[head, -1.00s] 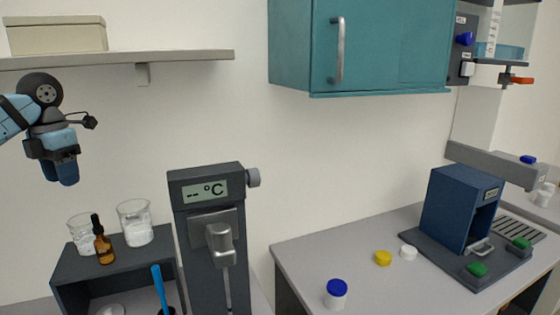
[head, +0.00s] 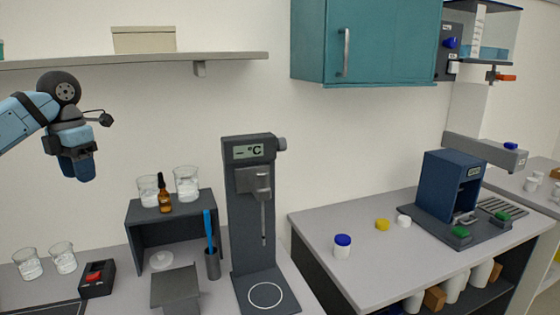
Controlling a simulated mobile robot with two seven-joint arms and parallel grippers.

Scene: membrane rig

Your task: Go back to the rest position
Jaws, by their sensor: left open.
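My left gripper (head: 78,168) is at the left in the head view, raised in front of the white wall with its fingers pointing down. It is open and nothing shows between its fingers. It hangs above the left counter, below the wall shelf (head: 230,58), and apart from the glassware. My right gripper is not in view.
A dark stand (head: 140,238) holds two beakers and an amber dropper bottle (head: 165,195). A grey device with a °C display (head: 250,215) stands beside it. The right bench (head: 350,210) carries a blue-lidded jar (head: 342,246) and a blue machine (head: 450,190).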

